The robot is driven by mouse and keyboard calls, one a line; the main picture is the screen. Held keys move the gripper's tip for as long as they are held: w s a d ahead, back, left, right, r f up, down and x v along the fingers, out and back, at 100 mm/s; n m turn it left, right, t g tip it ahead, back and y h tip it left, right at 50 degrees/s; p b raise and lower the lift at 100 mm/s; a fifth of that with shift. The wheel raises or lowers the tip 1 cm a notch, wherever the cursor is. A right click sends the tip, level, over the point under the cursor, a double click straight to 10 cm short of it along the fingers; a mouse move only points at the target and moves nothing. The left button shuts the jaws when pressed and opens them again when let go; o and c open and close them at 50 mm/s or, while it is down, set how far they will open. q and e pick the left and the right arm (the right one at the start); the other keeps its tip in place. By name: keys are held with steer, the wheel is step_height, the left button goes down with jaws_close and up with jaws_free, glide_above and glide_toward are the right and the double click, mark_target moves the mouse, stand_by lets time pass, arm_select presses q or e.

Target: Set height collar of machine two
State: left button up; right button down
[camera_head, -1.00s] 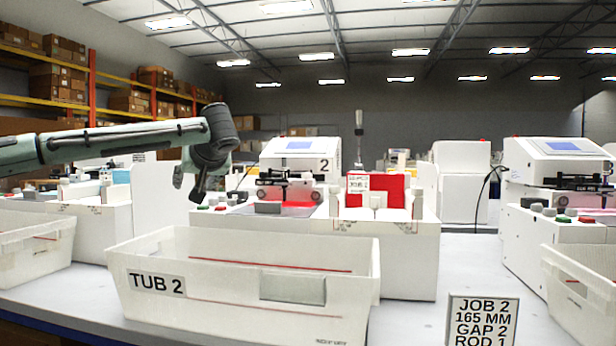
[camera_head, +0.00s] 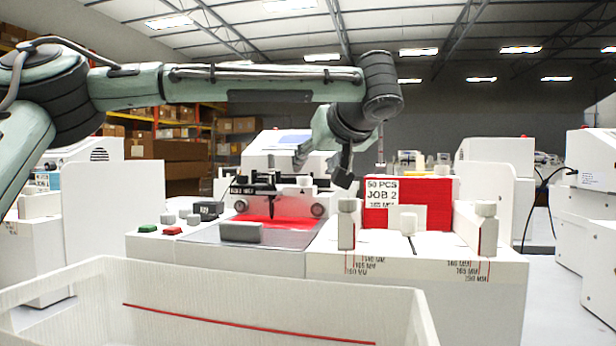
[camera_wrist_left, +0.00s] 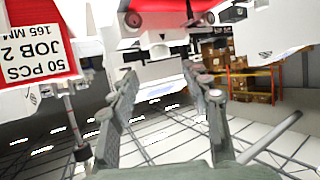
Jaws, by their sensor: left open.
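Machine two stands ahead in the head view, with its white hood (camera_head: 278,140) partly behind my left arm. Its dark carriage (camera_head: 270,185) sits over a red-lit bed. A thin upright rod (camera_head: 380,150) rises behind the red stack. In the left wrist view, which is upside down, a rod (camera_wrist_left: 68,110) with a dark piece (camera_wrist_left: 82,152) shows at left; I cannot tell whether this piece is the height collar. My left gripper (camera_head: 322,168) is open and empty above the machine, left of the rod. Its fingers (camera_wrist_left: 160,72) show spread in the wrist view. My right gripper is out of view.
A red stack (camera_head: 438,195) with a "50 PCS JOB 2" card (camera_head: 381,192) stands between white guide posts (camera_head: 346,225). A white tub (camera_head: 70,300) fills the front. Green (camera_head: 148,229) and red (camera_head: 172,231) buttons sit at left. Another machine (camera_head: 590,200) stands right.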

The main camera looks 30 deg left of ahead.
mark_target(304, 181)
arm_select(q)
steer(key=shift+x, duration=3.6)
steer(key=shift+a, duration=0.1)
jaws_close()
